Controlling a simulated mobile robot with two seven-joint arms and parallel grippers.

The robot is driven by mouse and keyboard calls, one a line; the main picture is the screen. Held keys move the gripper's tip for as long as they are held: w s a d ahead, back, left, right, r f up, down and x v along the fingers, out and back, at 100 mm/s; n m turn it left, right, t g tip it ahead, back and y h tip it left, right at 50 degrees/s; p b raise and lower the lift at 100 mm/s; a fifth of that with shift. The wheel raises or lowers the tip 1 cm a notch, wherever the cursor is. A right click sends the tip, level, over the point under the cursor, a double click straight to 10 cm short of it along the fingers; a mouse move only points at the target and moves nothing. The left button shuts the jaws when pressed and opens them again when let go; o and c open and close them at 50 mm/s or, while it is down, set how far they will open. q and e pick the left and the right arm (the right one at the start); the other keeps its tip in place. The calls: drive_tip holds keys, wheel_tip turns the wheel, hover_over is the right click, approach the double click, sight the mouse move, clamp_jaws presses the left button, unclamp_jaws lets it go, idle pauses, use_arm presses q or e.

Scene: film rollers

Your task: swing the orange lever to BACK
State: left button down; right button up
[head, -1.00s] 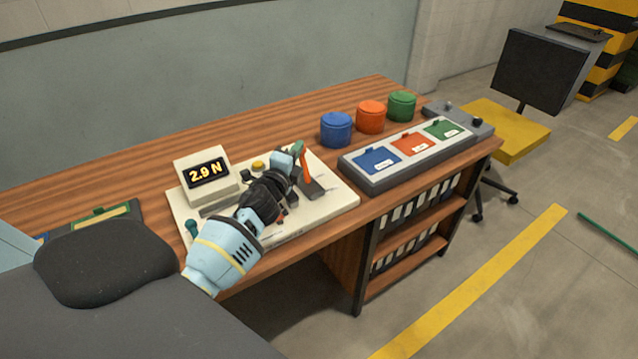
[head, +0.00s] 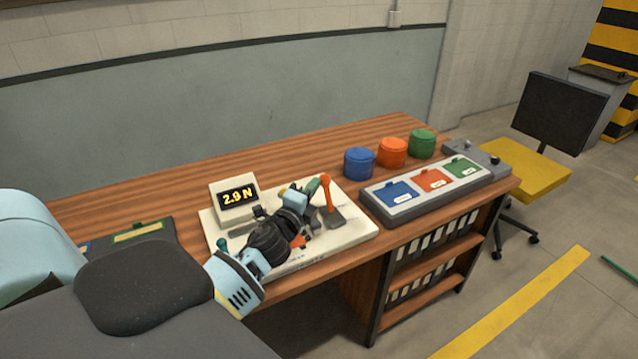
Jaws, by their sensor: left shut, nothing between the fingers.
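The orange lever (head: 327,194) rises from a dark grey foot on the right part of a cream test panel (head: 352,236). It leans slightly, its rounded top toward the upper left. My left gripper (head: 310,186) is shut and empty, just left of the lever near its upper half. Whether it touches the lever cannot be told. The wrist and gripper hide the middle of the panel and any position marks there. A display (head: 236,195) on the panel reads 2.9 N. My right gripper is not in view.
Right of the panel lies a grey tray (head: 385,219) with blue, orange and green labelled sections. Blue (head: 359,164), orange (head: 392,153) and green (head: 422,144) round containers stand behind it. The wooden bench (head: 160,188) is clear behind the panel.

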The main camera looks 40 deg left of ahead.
use_arm(q)
drive_tip(key=s, duration=0.2)
drive_tip(key=s+r, duration=0.1)
drive_tip(key=shift+d, duration=0.25)
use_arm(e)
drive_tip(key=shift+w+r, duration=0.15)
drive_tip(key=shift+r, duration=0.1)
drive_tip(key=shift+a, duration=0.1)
use_arm(q)
drive_tip(key=s+d+f+n+g+h, duration=0.2)
drive_tip(key=s+d+f+n+g, duration=0.15)
drive_tip(key=s+d+f, duration=0.4)
drive_tip(key=s+d+f+n+g+h, duration=0.2)
drive_tip(key=s+d+f+n, duration=0.2)
drive_tip(key=s+f, duration=0.7)
drive_tip(key=s+d+f+n+g+h, duration=0.1)
drive_tip(key=s+d+f+n+g, duration=0.1)
drive_tip(key=s, duration=0.6)
drive_tip(key=s+d+f+n+g+h+p, duration=0.1)
drive_tip(key=s+d+f+n+g, duration=0.1)
drive_tip(key=s+d+f+n, duration=0.3)
drive_tip(key=s+d+f, duration=0.2)
drive_tip(key=s+d, duration=0.1)
drive_tip(key=d, duration=0.1)
drive_tip(key=shift+s+d, duration=0.25)
drive_tip(key=shift+s, duration=0.05)
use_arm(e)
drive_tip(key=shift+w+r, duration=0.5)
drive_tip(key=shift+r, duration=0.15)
